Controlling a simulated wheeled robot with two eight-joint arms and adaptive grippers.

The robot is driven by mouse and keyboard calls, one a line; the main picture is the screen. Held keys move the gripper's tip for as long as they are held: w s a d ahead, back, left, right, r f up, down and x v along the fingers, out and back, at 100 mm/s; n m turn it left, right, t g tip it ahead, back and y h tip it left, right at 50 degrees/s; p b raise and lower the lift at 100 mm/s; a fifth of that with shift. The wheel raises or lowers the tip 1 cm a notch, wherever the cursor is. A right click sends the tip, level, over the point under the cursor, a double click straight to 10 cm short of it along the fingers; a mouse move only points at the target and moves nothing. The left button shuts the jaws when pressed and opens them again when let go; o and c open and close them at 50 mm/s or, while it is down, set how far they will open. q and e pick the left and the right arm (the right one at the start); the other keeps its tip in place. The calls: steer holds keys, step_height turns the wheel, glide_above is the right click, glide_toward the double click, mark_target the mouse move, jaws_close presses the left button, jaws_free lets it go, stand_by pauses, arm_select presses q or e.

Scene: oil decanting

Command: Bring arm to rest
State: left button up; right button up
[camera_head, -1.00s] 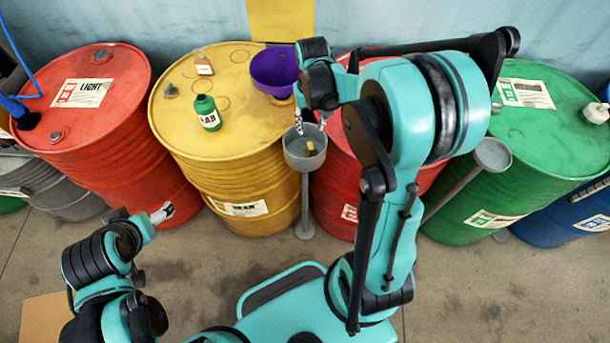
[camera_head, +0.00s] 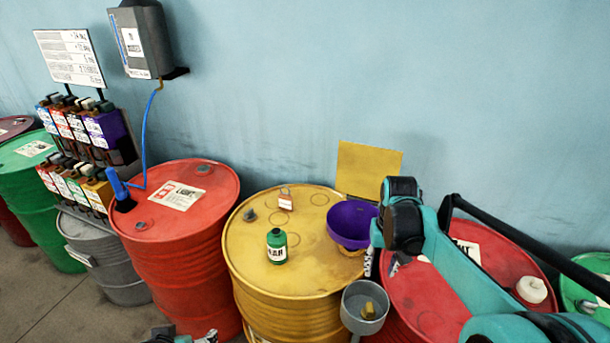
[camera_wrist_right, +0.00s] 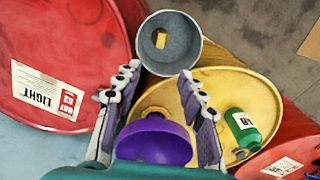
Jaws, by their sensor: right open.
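My right arm comes in from the right in the head view. Its gripper (camera_head: 384,264) points down over the gap between the yellow drum (camera_head: 260,265) and the red drum (camera_head: 440,290), beside the purple funnel (camera_head: 350,222) and the grey cup (camera_head: 366,295). In the wrist view the right gripper (camera_wrist_right: 158,88) is open, its fingers apart with nothing gripped. The purple funnel (camera_wrist_right: 153,142) appears behind the fingers, and the grey cup (camera_wrist_right: 170,42) lies beyond the tips with a small yellow piece inside. Only a tip of my left gripper (camera_head: 207,337) shows at the bottom edge; its jaws cannot be judged.
A green bottle (camera_head: 277,246) and a small tagged padlock (camera_head: 285,199) sit on the yellow drum. Another red drum (camera_head: 180,230) with a blue hose pump stands left. A bottle rack (camera_head: 85,135) and a grey wall box (camera_head: 142,40) are behind. Air above the drums is open.

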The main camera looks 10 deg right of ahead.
steer(key=s+a+f+n+t+b, duration=0.1)
steer(key=s+a+f+t+b, duration=0.1)
steer(key=s+a, duration=0.3)
steer(key=s+a+f+n+t+b, duration=0.1)
steer(key=s+a+f+t+b, duration=0.1)
steer(key=s+a+t+b, duration=0.2)
steer(key=shift+s+a+f+n+t, duration=0.3)
steer(key=shift+s+a+t, duration=0.45)
steer(key=shift+s, duration=0.5)
